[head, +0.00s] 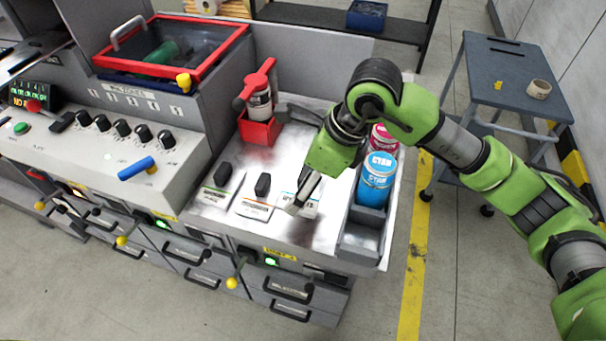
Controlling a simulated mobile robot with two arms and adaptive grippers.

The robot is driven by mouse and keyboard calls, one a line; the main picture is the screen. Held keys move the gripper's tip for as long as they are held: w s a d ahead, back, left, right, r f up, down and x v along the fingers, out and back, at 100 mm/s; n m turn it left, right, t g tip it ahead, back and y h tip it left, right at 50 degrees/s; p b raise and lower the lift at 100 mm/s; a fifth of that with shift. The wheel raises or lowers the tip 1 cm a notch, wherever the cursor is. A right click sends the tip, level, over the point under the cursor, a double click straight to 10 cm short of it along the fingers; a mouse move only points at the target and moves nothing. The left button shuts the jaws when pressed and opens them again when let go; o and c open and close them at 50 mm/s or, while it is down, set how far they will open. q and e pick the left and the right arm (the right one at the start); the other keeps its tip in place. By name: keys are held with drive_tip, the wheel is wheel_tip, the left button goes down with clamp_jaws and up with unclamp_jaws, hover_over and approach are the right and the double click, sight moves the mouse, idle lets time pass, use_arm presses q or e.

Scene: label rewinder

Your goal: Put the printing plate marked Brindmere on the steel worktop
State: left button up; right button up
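Three flat, light-coloured plates lie in a row near the front of the shiny steel worktop (272,165). The left plate (212,197) has a green band and a black grip. The middle plate (254,208) has an orange band and a black grip. The right plate (311,208) has a blue edge and dark lettering, partly covered by my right gripper. I cannot read a name on any of them. My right gripper (300,196) points down at the right plate, its fingers close together. Whether they hold its grip is hidden. My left gripper is not in view.
A grey tray (358,240) with a blue cyan can (376,180) and a magenta can (383,137) stands right of the plates. A red holder (260,130) with a bottle stands behind. The knobbed control panel (110,150) is left; a side table (510,75) stands far right.

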wheel_tip(320, 180, down, 4)
drive_tip(key=shift+r+b, duration=0.15)
drive_tip(key=shift+b, duration=0.5)
drive_tip(key=shift+f+b, duration=0.85)
drive_tip(key=shift+w+f+b, duration=0.1)
drive_tip(key=shift+f+b, duration=0.2)
drive_tip(key=shift+f, duration=0.05)
use_arm(q)
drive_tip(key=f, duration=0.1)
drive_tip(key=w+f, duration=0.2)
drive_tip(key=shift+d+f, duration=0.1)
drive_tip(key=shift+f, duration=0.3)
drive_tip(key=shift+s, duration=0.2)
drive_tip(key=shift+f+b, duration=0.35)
drive_tip(key=shift+b, duration=0.05)
use_arm(e)
drive_tip(key=shift+f, duration=0.25)
drive_tip(key=o, duration=1.4)
drive_tip(key=v, duration=1.2)
